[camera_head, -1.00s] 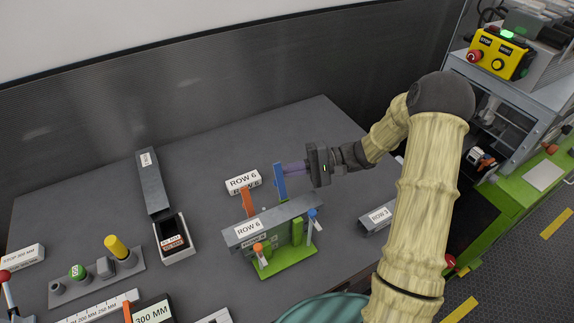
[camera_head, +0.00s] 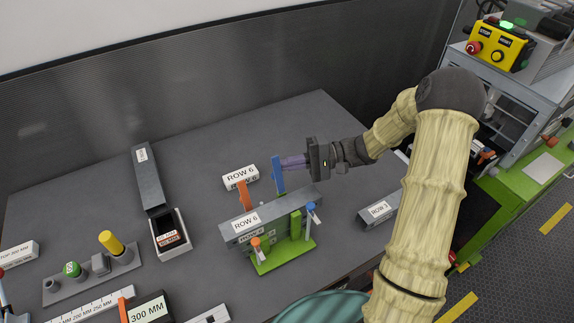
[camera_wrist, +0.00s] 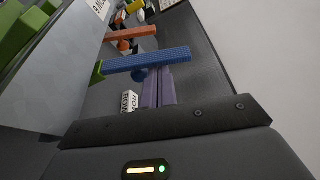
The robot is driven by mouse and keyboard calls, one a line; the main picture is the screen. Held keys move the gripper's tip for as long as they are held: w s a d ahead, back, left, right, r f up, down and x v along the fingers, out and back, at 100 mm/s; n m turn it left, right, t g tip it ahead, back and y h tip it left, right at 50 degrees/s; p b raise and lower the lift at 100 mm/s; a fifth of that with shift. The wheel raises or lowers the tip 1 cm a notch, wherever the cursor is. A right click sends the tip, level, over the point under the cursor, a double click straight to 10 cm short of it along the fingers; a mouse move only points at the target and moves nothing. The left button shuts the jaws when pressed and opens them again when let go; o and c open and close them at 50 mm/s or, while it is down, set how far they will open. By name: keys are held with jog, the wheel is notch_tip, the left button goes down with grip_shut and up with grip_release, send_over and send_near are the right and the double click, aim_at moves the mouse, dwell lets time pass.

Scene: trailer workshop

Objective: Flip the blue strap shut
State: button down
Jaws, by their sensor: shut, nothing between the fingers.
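The blue strap (camera_head: 278,174) stands upright at the back side of the grey bar labelled ROW 6 (camera_head: 268,220), which lies in a green fixture (camera_head: 290,256). My gripper (camera_head: 285,163) is shut and empty, its purple fingers reaching left to the strap. In the wrist view the strap (camera_wrist: 148,60) crosses just beyond the fingertips (camera_wrist: 150,76); they look to be touching or very near it. An orange strap (camera_head: 244,196) also stands up, left of the blue one. A blue-topped catch (camera_head: 312,211) and an orange-topped catch (camera_head: 256,244) are at the fixture's front.
A ROW 6 block (camera_head: 240,177) lies behind the orange strap. A ROW 3 bar (camera_head: 378,211) lies to the right under my arm. The table's back is clear.

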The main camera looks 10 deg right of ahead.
jog(key=shift+f, duration=0.1)
jog(key=shift+s+d+r+n+y+b, duration=0.1)
jog(key=shift+s+d+n+y+b, duration=0.15)
jog(key=shift+s+n+b, duration=0.65)
jog(key=shift+s+d+r+n+y+b, duration=0.1)
jog(key=shift+s+d+n+y+b, duration=0.35)
jog(key=shift+b, duration=0.85)
jog(key=shift+s+d+r+n+y+b, duration=0.1)
jog(key=shift+s+n+b, duration=0.4)
jog(key=shift+n+b, duration=0.5)
